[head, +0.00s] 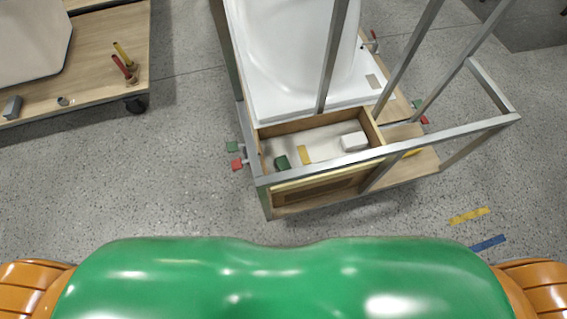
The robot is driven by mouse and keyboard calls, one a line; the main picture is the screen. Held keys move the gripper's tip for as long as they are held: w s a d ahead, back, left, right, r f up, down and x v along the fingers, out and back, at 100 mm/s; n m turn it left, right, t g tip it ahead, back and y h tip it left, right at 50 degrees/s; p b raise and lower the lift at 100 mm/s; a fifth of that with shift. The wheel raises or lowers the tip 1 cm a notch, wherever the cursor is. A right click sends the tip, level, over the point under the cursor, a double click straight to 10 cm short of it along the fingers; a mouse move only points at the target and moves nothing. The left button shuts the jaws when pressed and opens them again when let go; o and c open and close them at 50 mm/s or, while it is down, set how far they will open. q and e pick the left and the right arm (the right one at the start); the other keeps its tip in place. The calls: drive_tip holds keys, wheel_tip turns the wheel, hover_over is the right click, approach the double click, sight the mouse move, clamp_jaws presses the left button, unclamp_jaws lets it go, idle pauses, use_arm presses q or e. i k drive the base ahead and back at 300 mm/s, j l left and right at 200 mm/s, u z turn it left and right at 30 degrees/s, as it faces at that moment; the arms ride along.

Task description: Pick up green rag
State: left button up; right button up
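A small dark green piece (281,162), which looks like the green rag, lies in the left part of an open wooden compartment (291,186) at the near end of a white bathtub shell (290,60). The near metal rail runs just in front of it. It is too small to make out its folds. Neither of my grippers is in view, and nothing is seen touching the green piece.
A yellow piece (304,154) and a white block (354,141) share the compartment. A metal frame (450,134) rises around the shell's near end. Red and green handles stick out at its left. A wheeled wooden platform (110,75) stands at upper left.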

sight(282, 162)
drive_tip(key=i+j+z, duration=0.15)
drive_tip(key=j+z, duration=0.7)
drive_tip(key=z, duration=0.15)
drive_tip(key=j+z, duration=0.95)
drive_tip(key=k+j+z, duration=0.2)
drive_tip(key=j+z, duration=0.15)
drive_tip(key=z, duration=0.15)
drive_tip(key=k+j+z, duration=0.2)
drive_tip(key=z, duration=0.3)
drive_tip(key=j, duration=0.1)
